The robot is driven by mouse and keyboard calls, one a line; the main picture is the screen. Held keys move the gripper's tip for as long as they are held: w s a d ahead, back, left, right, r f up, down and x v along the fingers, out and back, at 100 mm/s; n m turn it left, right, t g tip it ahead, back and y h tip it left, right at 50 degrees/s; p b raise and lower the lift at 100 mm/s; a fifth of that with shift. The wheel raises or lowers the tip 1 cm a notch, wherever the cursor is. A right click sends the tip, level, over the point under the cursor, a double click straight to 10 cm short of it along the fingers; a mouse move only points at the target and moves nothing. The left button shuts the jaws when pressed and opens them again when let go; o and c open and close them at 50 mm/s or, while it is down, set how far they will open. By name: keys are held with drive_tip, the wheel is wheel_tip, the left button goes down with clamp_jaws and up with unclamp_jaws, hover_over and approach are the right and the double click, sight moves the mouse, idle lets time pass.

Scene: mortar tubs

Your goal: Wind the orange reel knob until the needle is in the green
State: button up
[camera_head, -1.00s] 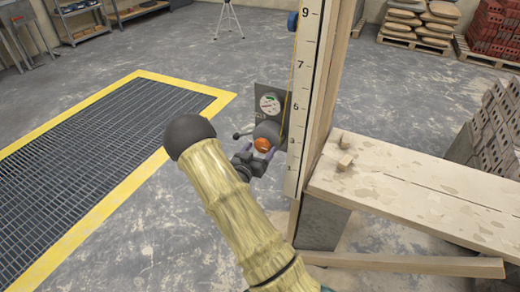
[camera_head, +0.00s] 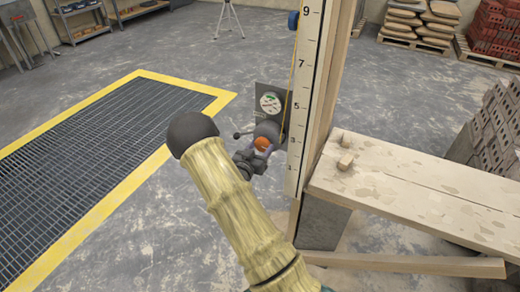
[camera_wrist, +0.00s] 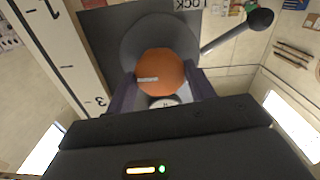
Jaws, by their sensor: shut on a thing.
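The orange reel knob (camera_head: 262,143) sits on the front of a dark grey reel drum (camera_head: 268,130), below a round dial (camera_head: 270,102) on a grey plate. The dial shows a green patch, but the needle is too small to read. My gripper (camera_head: 258,152) is shut on the knob, one finger on each side. In the wrist view the orange knob (camera_wrist: 161,72) lies between the two fingers (camera_wrist: 162,90), with a pale mark on its face. A lever with a black ball (camera_wrist: 260,20) sticks out beside the drum. The wrist view does not show the dial's needle.
A tall numbered board (camera_head: 305,100) stands just right of the reel, with a yellow line and a blue pulley (camera_head: 293,21). A plank bench (camera_head: 420,195) extends to the right. A floor grate with yellow edging (camera_head: 100,150) lies left; the floor around it is clear.

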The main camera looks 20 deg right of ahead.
drive_tip(key=shift+f, duration=0.1)
drive_tip(key=m+b, duration=0.3)
drive_tip(key=b, duration=0.1)
drive_tip(key=shift+f+m, duration=0.15)
drive_tip(key=shift+m, duration=0.15)
drive_tip(key=m+b, duration=0.3)
drive_tip(key=b, duration=0.1)
drive_tip(key=shift+m, duration=0.3)
drive_tip(key=m+b, duration=0.3)
drive_tip(key=b, duration=0.1)
drive_tip(key=shift+f+m+b, duration=0.1)
drive_tip(key=shift+m+b, duration=0.3)
drive_tip(key=m+b, duration=0.3)
drive_tip(key=b, duration=0.2)
drive_tip(key=shift+m, duration=0.3)
drive_tip(key=m+b, duration=0.4)
drive_tip(key=b, duration=0.2)
drive_tip(key=shift+b, duration=0.4)
drive_tip(key=shift+m+b, duration=1.1)
drive_tip(key=shift+b, duration=0.15)
drive_tip(key=shift+r+m+b, duration=0.2)
drive_tip(key=shift+m+b, duration=0.2)
